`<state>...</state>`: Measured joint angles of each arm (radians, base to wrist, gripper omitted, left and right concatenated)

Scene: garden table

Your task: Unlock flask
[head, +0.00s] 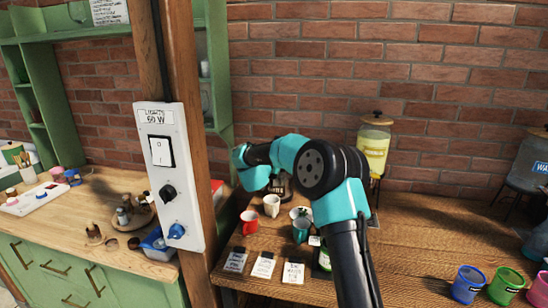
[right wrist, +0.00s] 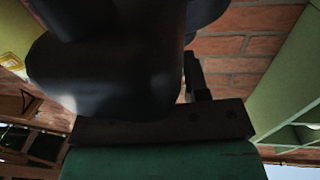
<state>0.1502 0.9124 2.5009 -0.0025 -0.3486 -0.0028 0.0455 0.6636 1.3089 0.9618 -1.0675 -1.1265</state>
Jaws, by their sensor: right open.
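I cannot pick out a flask for certain in either view. In the head view my right arm reaches in over the wooden table and bends left; its fingertips are hidden behind its own links. The right wrist view is dark, with my right gripper (right wrist: 150,75) filling the middle; it is open and I cannot make out anything held in it. Below the arm stand a white mug (head: 271,206), a red mug (head: 249,223) and a teal mug (head: 301,231). A green bottle (head: 324,259) is partly hidden by the arm. My left gripper is not in view.
A wooden post with a switch panel (head: 167,170) stands left of the arm. Cards (head: 264,265) lie at the table's front edge. A yellow drink dispenser (head: 374,146) stands behind; a water container (head: 530,160) and coloured cups (head: 468,284) are right. The table's middle right is clear.

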